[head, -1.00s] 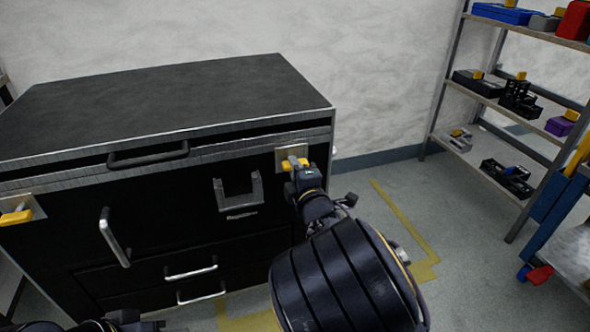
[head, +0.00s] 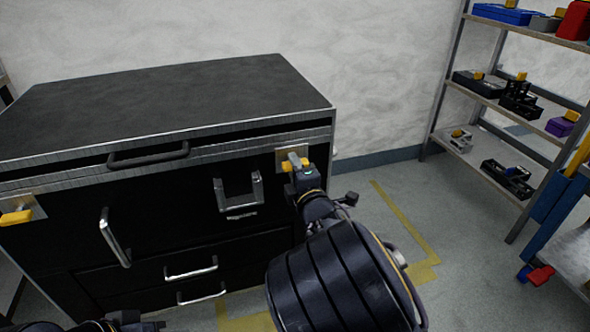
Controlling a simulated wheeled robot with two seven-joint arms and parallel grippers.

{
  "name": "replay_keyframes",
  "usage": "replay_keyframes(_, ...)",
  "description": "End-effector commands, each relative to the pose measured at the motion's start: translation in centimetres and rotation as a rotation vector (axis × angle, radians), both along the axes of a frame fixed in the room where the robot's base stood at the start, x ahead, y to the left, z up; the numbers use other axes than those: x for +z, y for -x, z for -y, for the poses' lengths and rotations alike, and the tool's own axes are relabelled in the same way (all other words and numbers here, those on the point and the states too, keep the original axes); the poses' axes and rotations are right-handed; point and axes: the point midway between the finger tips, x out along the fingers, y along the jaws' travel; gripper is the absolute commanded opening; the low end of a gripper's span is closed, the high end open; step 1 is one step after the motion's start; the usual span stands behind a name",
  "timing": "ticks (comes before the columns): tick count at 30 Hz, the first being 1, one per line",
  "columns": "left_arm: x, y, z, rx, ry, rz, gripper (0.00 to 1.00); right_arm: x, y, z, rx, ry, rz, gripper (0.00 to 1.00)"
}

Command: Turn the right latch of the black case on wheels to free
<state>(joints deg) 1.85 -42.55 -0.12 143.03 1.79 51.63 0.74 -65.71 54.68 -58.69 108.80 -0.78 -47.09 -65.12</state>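The black case on wheels (head: 170,95) stands at the left of the head view, its front facing me. Its right latch (head: 287,167) is a yellow handle on a metal plate at the upper right corner of the front. My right gripper (head: 296,163) is at this latch, with a grey fingertip over the yellow handle. The gripper hides part of the latch, and I cannot tell whether its fingers are closed on it. The left latch (head: 16,217) is yellow and lies about level. My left gripper (head: 128,318) shows only partly at the bottom edge, away from the case's latches.
The case front has several metal handles, including an upright one (head: 113,237) at the left. A shelf rack (head: 487,145) with boxes and tools stands at the right. A blue cart (head: 550,215) is at the right edge. Floor between the case and rack is clear.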

Motion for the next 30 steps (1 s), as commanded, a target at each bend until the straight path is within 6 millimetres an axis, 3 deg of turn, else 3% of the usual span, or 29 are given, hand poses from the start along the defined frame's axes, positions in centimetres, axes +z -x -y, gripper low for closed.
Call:
replay_keyframes(7, 0.4, 0.0, 0.0, 0.0, 0.0, 0.0, 0.36, 0.1, 1.0, 0.3, -0.001, 0.0, -0.002, 0.36)
replay_keyframes(19, 1.9, 0.0, 0.0, 0.0, 0.0, 0.0, 0.36, 0.1, 6.8, 2.2, 0.0, -0.001, -0.001, 0.36)
replay_keyframes(30, 2.0, 0.0, 0.0, 0.0, 0.0, 0.0, 0.36, 0.0, 7.4, 2.4, 0.0, 0.0, 0.0, 0.36)
